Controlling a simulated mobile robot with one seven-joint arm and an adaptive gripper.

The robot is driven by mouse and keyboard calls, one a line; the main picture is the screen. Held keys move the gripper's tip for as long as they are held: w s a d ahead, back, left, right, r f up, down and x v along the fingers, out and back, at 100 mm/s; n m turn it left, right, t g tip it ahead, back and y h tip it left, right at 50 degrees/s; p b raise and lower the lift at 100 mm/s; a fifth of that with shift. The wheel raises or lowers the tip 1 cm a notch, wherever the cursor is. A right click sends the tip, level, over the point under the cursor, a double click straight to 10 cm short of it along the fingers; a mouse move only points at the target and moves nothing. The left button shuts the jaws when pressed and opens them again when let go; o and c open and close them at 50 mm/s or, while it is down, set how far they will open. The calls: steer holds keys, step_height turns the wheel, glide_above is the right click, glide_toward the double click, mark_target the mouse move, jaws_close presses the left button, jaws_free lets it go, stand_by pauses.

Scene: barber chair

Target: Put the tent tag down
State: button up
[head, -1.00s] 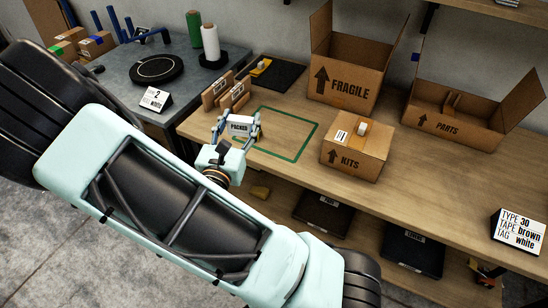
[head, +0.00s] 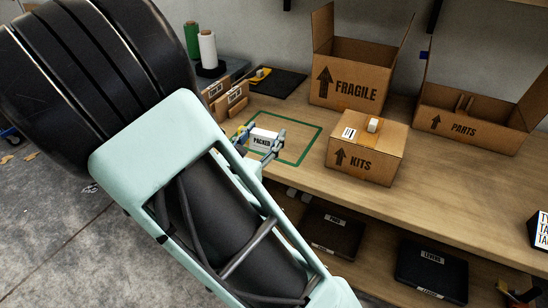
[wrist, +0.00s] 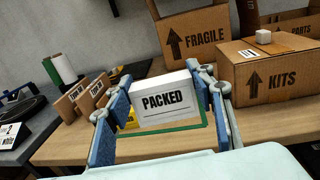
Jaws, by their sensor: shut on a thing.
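The white tent tag (head: 263,140) reads PACKED. My gripper (head: 262,142) is shut on it, one finger on each side. In the wrist view the tag (wrist: 164,100) stands upright between the fingertips, its printed face towards the camera. In the head view it appears over the left part of the green outlined rectangle (head: 317,139) on the wooden bench. Whether its lower edge touches the bench cannot be told. Part of the outline is hidden behind the tag and fingers.
The closed KITS box (head: 362,165) stands just right of the green outline. The open FRAGILE box (head: 352,90) and PARTS box (head: 462,128) stand behind. The outlined area's right part is clear.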

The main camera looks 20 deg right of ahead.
stand_by(0.3)
steer(key=w+d+f+b, duration=0.2)
steer(key=w+f, duration=0.1)
steer(key=w+d+f+b, duration=0.1)
steer(key=w+d+f, duration=0.2)
steer(key=w, duration=0.1)
steer(key=w+d+f+b, duration=0.2)
steer(key=w+f, duration=0.1)
steer(key=w, duration=0.1)
steer(key=shift+d+b, duration=0.2)
steer(key=shift+b, duration=0.1)
steer(key=shift+w+d+f, duration=0.1)
steer(key=shift+w+f, duration=0.05)
steer(key=shift+f, duration=0.15)
steer(key=shift+w+d+f+b, duration=0.15)
steer(key=shift+f+b, duration=0.5)
steer(key=shift+f, duration=0.85)
steer(key=shift+f, duration=0.15)
steer(key=o, duration=0.8)
